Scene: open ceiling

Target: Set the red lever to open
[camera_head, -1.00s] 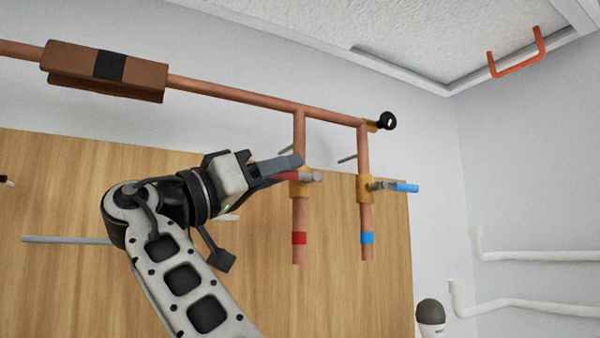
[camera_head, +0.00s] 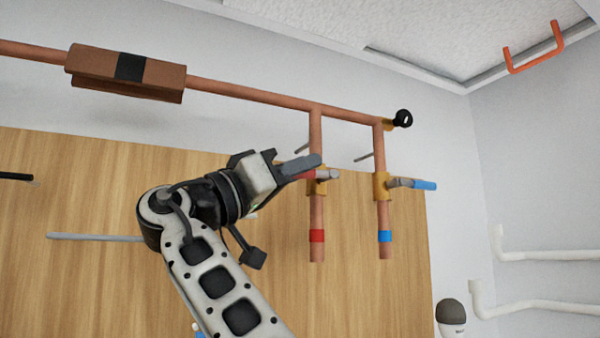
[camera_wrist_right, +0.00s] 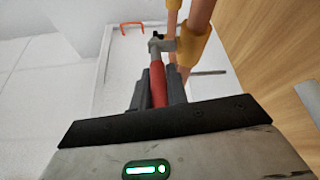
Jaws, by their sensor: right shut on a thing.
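The red lever (camera_head: 305,175) sits at the yellow valve body (camera_head: 318,187) on the copper pipe with the red band (camera_head: 317,236). Its red handle points left, across the pipe, and its grey end sticks out to the right. My right gripper (camera_head: 308,168) is shut on the red handle; a finger hides part of it. In the right wrist view the red lever (camera_wrist_right: 158,85) runs between both fingers, its grey end beside the yellow valve body (camera_wrist_right: 193,46). My left gripper is not in view.
Just right, a blue lever (camera_head: 425,185) on a parallel pipe with a blue band (camera_head: 385,236) points right. A copper pipe (camera_head: 250,95) crosses above, carrying a brown block (camera_head: 90,68). A wooden panel (camera_head: 90,200) stands behind. White pipes (camera_head: 545,255) are at the right.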

